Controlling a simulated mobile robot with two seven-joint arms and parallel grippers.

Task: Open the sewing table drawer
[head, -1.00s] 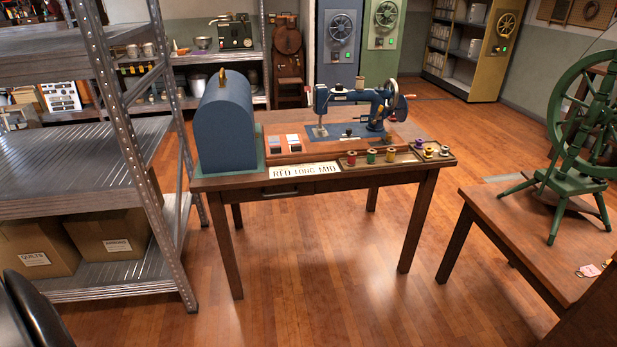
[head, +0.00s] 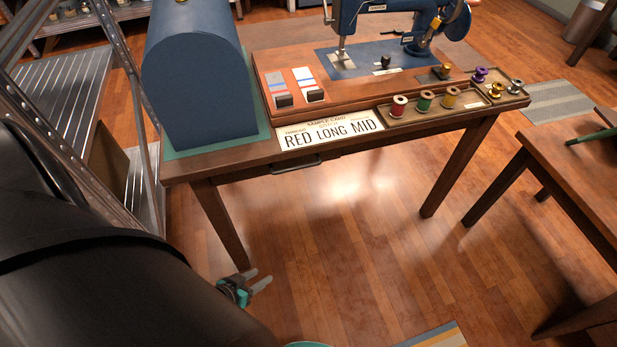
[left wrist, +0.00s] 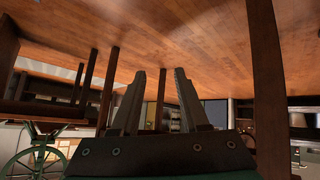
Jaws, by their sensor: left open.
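The wooden sewing table (head: 228,167) stands ahead of me in the head view. Its drawer handle (head: 296,167) is a dark bar on the front edge below the sample card. The drawer looks shut. My left gripper (head: 262,279) is low in front of the table, below the tabletop and apart from the handle. Its two fingers are spread and empty. In the left wrist view, the left gripper (left wrist: 158,92) also shows parted fingers with nothing between them; the picture looks upside down. My right gripper is not in view.
A metal shelf (head: 60,85) stands left. Another table (head: 580,180) stands right.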

